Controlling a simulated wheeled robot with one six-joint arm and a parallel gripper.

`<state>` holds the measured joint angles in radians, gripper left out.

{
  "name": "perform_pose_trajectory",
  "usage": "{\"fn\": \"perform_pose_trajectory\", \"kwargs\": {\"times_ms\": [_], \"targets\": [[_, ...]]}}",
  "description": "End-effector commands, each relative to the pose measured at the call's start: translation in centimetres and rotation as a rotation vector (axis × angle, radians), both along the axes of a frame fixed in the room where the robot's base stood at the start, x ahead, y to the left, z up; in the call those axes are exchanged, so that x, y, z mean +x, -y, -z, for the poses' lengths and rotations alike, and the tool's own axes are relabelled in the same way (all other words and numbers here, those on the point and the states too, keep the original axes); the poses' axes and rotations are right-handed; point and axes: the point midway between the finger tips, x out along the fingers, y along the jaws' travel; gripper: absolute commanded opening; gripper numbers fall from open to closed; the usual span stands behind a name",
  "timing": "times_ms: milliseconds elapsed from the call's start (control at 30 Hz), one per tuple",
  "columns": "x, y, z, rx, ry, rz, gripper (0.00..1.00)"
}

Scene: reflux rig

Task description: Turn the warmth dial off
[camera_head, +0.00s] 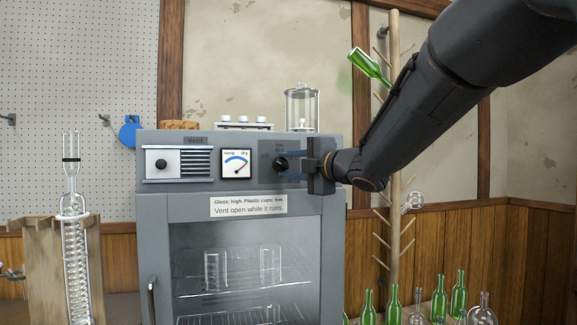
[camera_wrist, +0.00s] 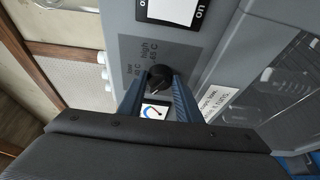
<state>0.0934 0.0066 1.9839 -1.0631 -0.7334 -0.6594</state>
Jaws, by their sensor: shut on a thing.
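The warmth dial (camera_head: 281,164) is a black round knob on the upper right of the grey cabinet's front panel, with an "off" mark to its left. My gripper (camera_head: 284,164) reaches in from the right with its blue fingers at the knob. In the wrist view the dial (camera_wrist: 159,76) sits between the two fingertips (camera_wrist: 159,79), which are shut on it. Printed marks "low" and "high" with temperatures show beside it there. The dial's pointer is too small to read clearly.
The grey cabinet (camera_head: 178,208) has a glass door with glassware on racks inside. A vent slider (camera_head: 161,164) and a gauge (camera_head: 236,163) are left of the dial. A glass jar (camera_head: 301,107) stands on top. A bottle rack (camera_head: 394,220) stands at the right behind my arm.

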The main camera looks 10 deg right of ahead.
Motion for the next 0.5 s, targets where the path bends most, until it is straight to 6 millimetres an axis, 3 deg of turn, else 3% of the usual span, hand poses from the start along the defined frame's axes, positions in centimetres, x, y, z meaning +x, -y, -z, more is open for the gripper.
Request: {"fn": "perform_pose_trajectory", "kwargs": {"times_ms": [100,133,200,500], "targets": [[0.00,-0.01,-0.07,0.000,0.001,0.000,0.09],[0.00,-0.01,-0.07,0.000,0.001,0.000,0.36],[0.00,-0.01,-0.06,0.000,0.001,0.000,0.48],[-0.07,0.04,-0.03,0.001,0.001,0.000,0.50]]}}
